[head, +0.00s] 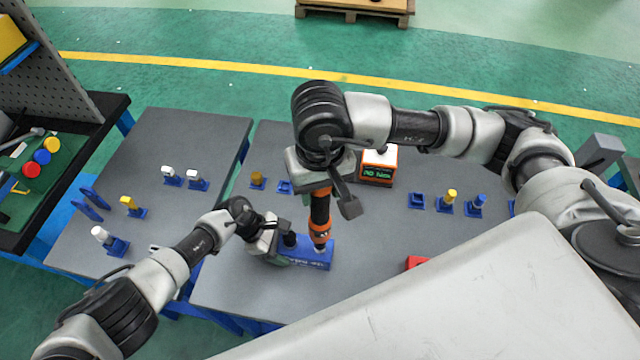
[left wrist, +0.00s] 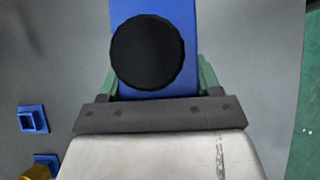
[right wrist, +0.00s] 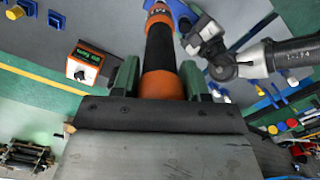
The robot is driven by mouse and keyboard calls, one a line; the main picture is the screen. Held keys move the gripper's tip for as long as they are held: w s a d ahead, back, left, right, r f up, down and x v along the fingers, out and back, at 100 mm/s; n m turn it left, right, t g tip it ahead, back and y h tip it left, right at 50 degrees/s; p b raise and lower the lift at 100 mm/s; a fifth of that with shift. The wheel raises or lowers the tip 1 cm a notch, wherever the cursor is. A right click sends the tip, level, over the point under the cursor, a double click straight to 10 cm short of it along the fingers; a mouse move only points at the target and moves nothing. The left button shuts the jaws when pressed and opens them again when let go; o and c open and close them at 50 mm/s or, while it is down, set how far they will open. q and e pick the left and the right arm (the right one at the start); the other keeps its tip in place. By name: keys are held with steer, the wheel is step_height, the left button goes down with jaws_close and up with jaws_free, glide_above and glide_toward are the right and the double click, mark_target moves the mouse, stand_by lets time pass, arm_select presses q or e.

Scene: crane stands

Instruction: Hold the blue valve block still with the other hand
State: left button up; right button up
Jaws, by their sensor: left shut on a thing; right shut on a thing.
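The blue valve block (head: 322,252) lies on the grey table, with a round black knob (left wrist: 147,54) on its top. My left gripper (head: 284,254) is low at the block's left end. In the left wrist view its green fingers sit on both sides of the block (left wrist: 185,30), shut on it. My right gripper (head: 318,182) is above the block, shut on an orange and black tool (head: 320,222). The tool stands about upright with its lower end at the block's top; the exact contact is hidden. The tool also fills the middle of the right wrist view (right wrist: 160,45).
A box with a green display (head: 378,166) stands behind the tool. Blue holders with white and yellow pieces (head: 196,178) stand on the left table, more (head: 448,202) at right. A red thing (head: 416,262) lies right of the block, partly hidden.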

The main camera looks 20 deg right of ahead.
arm_select(q)
steer(key=shift+r, duration=0.1)
arm_select(e)
steer(key=shift+f, duration=1.05)
stand_by(3.5)
steer(key=shift+r, duration=2.6)
arm_select(q)
steer(key=o, duration=1.2)
steer(key=shift+c, duration=0.2)
